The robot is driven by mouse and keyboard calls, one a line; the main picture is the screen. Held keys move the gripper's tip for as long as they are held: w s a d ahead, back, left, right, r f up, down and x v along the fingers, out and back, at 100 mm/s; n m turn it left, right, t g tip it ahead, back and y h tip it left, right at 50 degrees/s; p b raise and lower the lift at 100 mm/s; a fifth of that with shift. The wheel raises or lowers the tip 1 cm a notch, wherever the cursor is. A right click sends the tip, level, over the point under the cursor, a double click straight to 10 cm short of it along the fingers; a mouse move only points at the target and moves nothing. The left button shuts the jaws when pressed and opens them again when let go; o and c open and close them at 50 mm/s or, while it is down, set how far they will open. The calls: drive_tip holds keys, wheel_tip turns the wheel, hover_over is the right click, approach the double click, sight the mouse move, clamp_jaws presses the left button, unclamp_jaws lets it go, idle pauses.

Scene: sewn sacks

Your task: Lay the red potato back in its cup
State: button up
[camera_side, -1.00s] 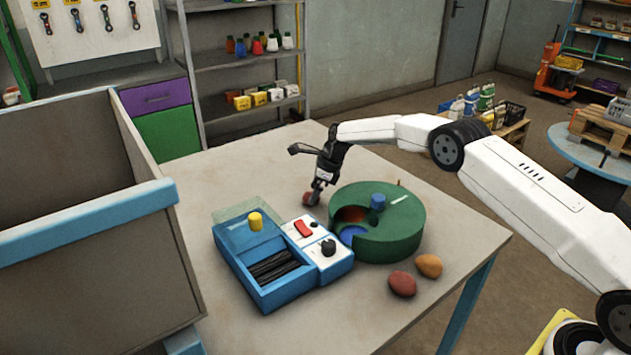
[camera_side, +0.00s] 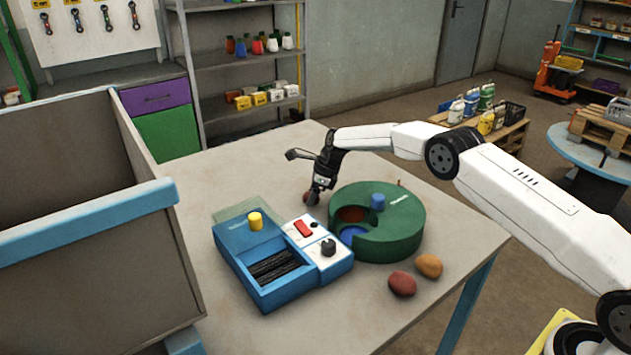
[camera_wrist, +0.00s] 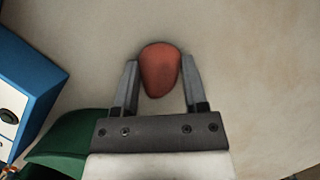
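A reddish potato (camera_side: 311,199) lies on the table behind the green round holder, at my fingertips. In the wrist view this red potato (camera_wrist: 160,70) sits between the two fingers and sticks out past their tips. My gripper (camera_side: 317,190) points down over it; in the wrist view the fingers (camera_wrist: 160,78) stand apart on either side, with little or no gap. Firm contact is not clear. The green holder (camera_side: 398,236) has an open notch showing a red-lined hollow (camera_side: 351,214) and a blue-lined hollow (camera_side: 352,234). A darker red potato (camera_side: 402,284) lies in front of it.
An orange potato (camera_side: 429,265) lies beside the darker red one. A blue box with a control panel (camera_side: 290,290) stands left of the holder. A large grey bin (camera_side: 150,250) stands at left. The back-left table is clear.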

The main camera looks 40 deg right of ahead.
sight(308, 196)
clamp_jaws()
drive_tip(key=shift+r, duration=0.1)
drive_tip(key=shift+r, duration=1.35)
drive_tip(key=shift+s+r, duration=0.75)
drive_tip(key=shift+r, duration=0.3)
drive_tip(key=s+r, duration=0.2)
drive_tip(key=s, duration=0.1)
drive_tip(key=s+r, duration=0.2)
drive_tip(key=s, duration=0.1)
drive_tip(key=s+r, duration=0.3)
drive_tip(key=s, duration=0.1)
drive_tip(key=shift+a, duration=0.1)
drive_tip(key=shift+s+r, duration=0.25)
drive_tip(key=shift+s, duration=0.4)
drive_tip(key=shift+s+r, duration=0.25)
drive_tip(key=shift+s, duration=0.35)
